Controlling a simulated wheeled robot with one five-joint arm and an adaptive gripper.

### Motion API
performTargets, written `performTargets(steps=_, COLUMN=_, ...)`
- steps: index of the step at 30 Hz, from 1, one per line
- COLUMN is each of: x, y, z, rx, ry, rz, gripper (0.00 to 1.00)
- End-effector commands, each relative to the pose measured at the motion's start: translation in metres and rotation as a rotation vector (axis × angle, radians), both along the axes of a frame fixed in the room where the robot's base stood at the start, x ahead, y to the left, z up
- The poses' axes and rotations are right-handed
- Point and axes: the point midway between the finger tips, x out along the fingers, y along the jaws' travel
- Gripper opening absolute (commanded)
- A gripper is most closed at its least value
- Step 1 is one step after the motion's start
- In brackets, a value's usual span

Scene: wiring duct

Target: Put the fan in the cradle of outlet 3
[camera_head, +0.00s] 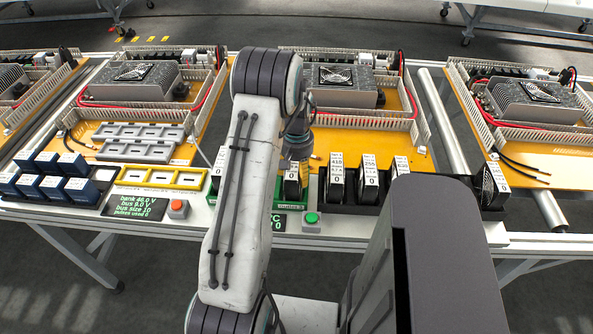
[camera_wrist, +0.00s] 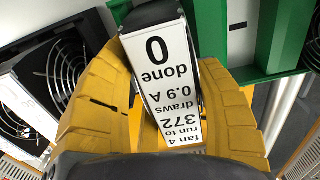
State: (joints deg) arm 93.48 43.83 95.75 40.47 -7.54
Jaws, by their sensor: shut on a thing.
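My gripper (camera_head: 299,152) points down over the green outlet frame (camera_head: 283,217), just right of my arm. Its yellow jaws (camera_wrist: 165,75) are shut on a dark fan with a white label (camera_wrist: 168,80), reading fan 4, run to 372, draws 0.9 A, done 0. In the head view that fan (camera_head: 292,189) stands upright at the right part of the green frame. Green bars (camera_wrist: 277,35) show close beside it in the wrist view. I cannot tell whether it is fully seated. My arm hides the middle of the frame and any cradles there.
Several labelled fans (camera_head: 369,180) stand in a black rack to the right. A green button (camera_head: 311,218) sits in front. Yellow slots (camera_head: 160,178), blue blocks (camera_head: 48,184), a red button (camera_head: 177,207) and a readout (camera_head: 131,206) lie left. Ducted orange panels (camera_head: 410,158) stand behind.

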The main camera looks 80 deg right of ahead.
Motion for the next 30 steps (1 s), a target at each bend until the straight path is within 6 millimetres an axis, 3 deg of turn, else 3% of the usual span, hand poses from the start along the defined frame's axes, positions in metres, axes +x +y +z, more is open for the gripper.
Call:
performTargets(steps=10, x=-0.0001, y=-0.0003, z=-0.0034, rx=-0.001, ry=0.0, rz=0.0, gripper=0.24)
performTargets(steps=11, x=0.0, y=0.0, z=-0.003, rx=0.0, ry=0.0, rz=0.0, gripper=0.63)
performTargets(steps=18, x=0.0, y=0.0001, z=-0.0024, rx=0.0, ry=0.0, rz=0.0, gripper=0.84)
performTargets(steps=30, x=-0.0001, y=-0.0004, z=0.0032, rx=-0.001, ry=0.0, rz=0.0, gripper=0.85)
